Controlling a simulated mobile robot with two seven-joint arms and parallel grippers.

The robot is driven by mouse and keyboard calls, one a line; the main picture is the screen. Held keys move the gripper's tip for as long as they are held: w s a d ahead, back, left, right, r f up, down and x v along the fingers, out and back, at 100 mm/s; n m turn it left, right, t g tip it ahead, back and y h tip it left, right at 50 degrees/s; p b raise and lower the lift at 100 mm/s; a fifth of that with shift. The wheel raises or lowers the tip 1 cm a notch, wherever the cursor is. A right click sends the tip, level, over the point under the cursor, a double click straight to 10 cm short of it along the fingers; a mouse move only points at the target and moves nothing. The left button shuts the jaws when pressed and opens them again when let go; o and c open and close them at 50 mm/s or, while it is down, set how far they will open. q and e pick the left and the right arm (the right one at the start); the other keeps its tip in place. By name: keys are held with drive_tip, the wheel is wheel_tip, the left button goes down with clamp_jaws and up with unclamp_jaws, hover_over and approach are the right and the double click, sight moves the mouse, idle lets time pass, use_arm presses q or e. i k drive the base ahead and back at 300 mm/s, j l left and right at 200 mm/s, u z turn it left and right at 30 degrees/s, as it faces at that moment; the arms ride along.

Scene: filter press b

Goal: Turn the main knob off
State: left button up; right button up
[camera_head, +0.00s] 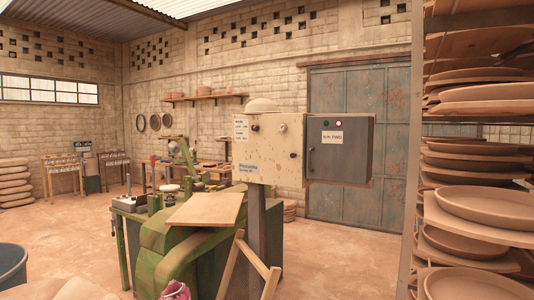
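A cream control panel (272,147) stands on a dark post in the middle of the view. Neither of my grippers is in view.
A wooden frame (254,268) leans by the post. A rack of clay plates (470,205) fills the right side. Open floor (350,250) lies between post and rack.

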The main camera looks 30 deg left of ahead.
sight(255, 128)
drive_tip(key=i+j, duration=0.8)
drive_tip(key=i, duration=0.25)
drive_tip(key=i+j+u, duration=0.1)
drive_tip(key=i+j, duration=0.7)
drive_tip(key=i, duration=0.25)
